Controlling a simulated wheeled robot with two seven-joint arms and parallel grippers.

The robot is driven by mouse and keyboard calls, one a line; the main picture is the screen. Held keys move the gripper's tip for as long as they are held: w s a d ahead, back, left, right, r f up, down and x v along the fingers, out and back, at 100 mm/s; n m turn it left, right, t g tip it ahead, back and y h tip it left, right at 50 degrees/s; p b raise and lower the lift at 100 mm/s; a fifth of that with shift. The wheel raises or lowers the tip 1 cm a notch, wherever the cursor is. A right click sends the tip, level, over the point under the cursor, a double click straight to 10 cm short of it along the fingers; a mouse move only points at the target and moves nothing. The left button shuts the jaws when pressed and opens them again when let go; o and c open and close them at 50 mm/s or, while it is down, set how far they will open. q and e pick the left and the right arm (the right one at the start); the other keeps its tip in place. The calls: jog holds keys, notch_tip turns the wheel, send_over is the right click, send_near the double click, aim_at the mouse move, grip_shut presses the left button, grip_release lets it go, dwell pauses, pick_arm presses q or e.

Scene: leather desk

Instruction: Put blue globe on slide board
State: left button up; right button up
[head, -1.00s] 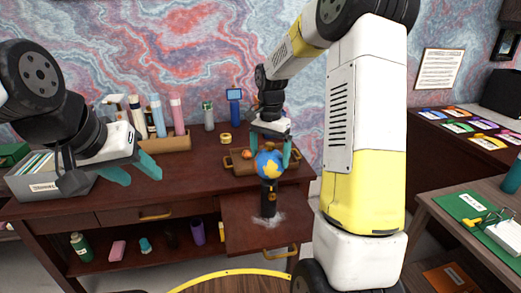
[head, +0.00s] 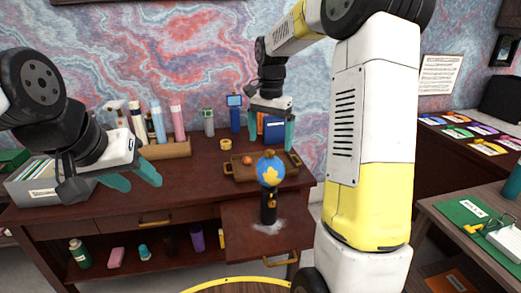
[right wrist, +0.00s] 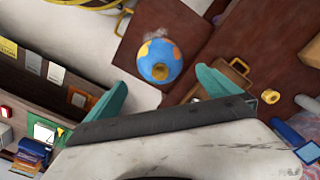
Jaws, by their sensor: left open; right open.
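The blue globe (head: 270,172) has yellow-orange patches and a black stand. It is upright on the slide board (head: 240,222), the dark red board pulled out from the desk front. In the right wrist view the globe (right wrist: 160,62) is seen from above, over the slide board (right wrist: 137,38). My right gripper (head: 271,143) is open and empty, above the globe and apart from it. In its wrist view the two teal fingers lie on either side below the globe. My left gripper (head: 138,178) is open and empty over the desk's left part, far from the globe.
A wooden tray (head: 240,178) with an orange ball (head: 247,160) is behind the globe, and a blue book (head: 274,130) stands behind it. Bottles (head: 178,119) and a grey file box (head: 38,187) stand at the left. The desk's middle is mostly clear.

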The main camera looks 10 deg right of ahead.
notch_tip(320, 180, up, 3)
jog(key=shift+r, duration=0.15)
jog(key=s+r+n+t, duration=0.3)
jog(key=s+r+n, duration=0.15)
jog(key=s, duration=0.65)
jog(key=s+a+f+n+t+y, duration=0.2)
jog(key=s+n+t, duration=0.1)
jog(key=s, duration=1)
jog(key=shift+s+a+n, duration=0.2)
jog(key=shift+s+n, duration=0.05)
jog(key=shift+n, duration=0.6)
